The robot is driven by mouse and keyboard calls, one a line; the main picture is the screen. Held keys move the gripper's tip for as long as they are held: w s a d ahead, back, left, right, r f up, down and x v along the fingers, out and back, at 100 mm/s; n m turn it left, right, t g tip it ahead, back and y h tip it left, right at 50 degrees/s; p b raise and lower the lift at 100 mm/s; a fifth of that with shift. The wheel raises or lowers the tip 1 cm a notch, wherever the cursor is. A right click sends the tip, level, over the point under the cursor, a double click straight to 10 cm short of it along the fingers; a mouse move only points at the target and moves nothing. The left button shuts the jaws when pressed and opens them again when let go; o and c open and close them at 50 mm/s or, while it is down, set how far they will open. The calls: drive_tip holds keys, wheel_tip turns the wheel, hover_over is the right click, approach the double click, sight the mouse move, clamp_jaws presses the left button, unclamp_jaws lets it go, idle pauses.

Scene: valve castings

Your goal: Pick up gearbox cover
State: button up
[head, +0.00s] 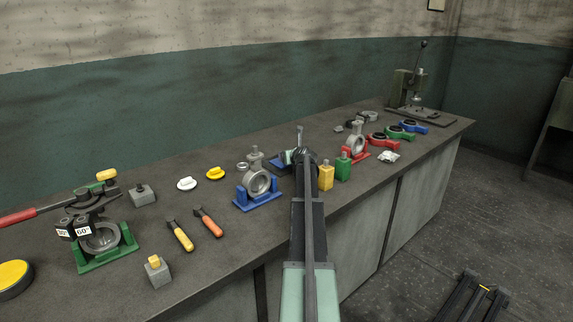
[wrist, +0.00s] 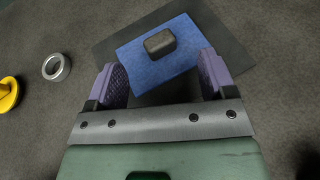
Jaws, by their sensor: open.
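A small dark rounded block (wrist: 160,42), which may be the gearbox cover, lies on a blue pad (wrist: 140,70) on a dark mat (wrist: 238,60) in the wrist view. My gripper (wrist: 161,70) is open with purple ribbed fingers, one on each side of the pad's near part. The block stands a little beyond the fingertips, roughly centred between them, and nothing is held. In the head view my arm covers most of this spot; only a bit of the blue pad (head: 276,164) shows left of it, and the block cannot be made out.
A metal ring (wrist: 56,67) and a yellow cap (wrist: 8,95) lie left of my gripper. A valve casting in a blue fixture (head: 258,200) stands left of my arm.

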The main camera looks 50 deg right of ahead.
drive_tip(key=b+x, duration=0.2)
drive_tip(key=x, duration=0.3)
drive_tip(key=shift+f, duration=0.15)
drive_tip(key=c, duration=1.3)
wheel_tip(320, 180, up, 20)
drive_tip(key=p, duration=2)
